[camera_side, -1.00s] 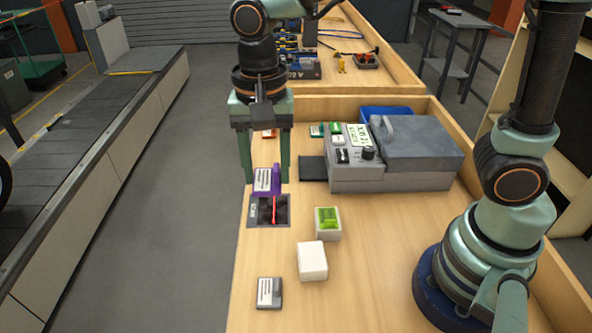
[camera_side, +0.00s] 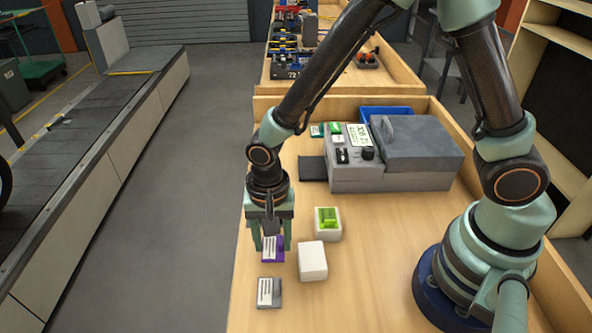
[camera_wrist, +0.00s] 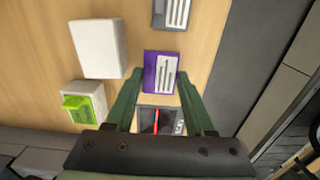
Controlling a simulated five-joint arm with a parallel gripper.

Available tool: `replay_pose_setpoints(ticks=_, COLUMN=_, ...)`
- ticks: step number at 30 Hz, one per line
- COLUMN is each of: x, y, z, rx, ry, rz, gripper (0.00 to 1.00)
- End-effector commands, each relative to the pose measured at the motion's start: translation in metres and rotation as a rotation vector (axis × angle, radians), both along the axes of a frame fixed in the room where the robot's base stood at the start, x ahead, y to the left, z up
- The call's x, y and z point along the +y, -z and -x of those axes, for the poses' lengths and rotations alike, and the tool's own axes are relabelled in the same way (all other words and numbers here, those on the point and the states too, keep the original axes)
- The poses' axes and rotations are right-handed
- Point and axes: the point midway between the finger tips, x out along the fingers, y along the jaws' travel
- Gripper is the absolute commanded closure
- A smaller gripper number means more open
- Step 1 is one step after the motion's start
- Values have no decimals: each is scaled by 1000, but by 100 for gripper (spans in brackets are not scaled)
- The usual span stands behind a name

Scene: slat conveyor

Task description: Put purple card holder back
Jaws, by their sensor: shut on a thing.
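The purple card holder (camera_side: 273,250) has a white lined card on its face and is low over the near left part of the bench, behind the grey card holder (camera_side: 269,292). My gripper (camera_side: 270,248) points down with its fingers on either side of the purple holder and is shut on it. In the wrist view the purple holder (camera_wrist: 161,72) sits between the green fingertips. I cannot tell whether it touches the bench. A dark tray with a red stick (camera_wrist: 157,120) shows between the fingers in the wrist view; my arm hides it in the side view.
A white block (camera_side: 312,261) stands right of my gripper, with a white block bearing a green piece (camera_side: 327,222) behind it. A grey machine (camera_side: 390,165) stands further back. The bench's left edge is close to my gripper.

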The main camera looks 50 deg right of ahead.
Motion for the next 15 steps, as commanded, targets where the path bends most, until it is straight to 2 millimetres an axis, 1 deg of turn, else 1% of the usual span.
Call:
replay_pose_setpoints(ticks=1, x=0, y=7, z=1, rx=3, ry=0, rz=1, gripper=99)
replay_pose_setpoints(ticks=5, x=0, y=17, z=0, rx=1, ry=0, rz=1, gripper=99)
replay_pose_setpoints(ticks=15, x=0, y=19, z=0, rx=0, ry=0, rz=0, gripper=99)
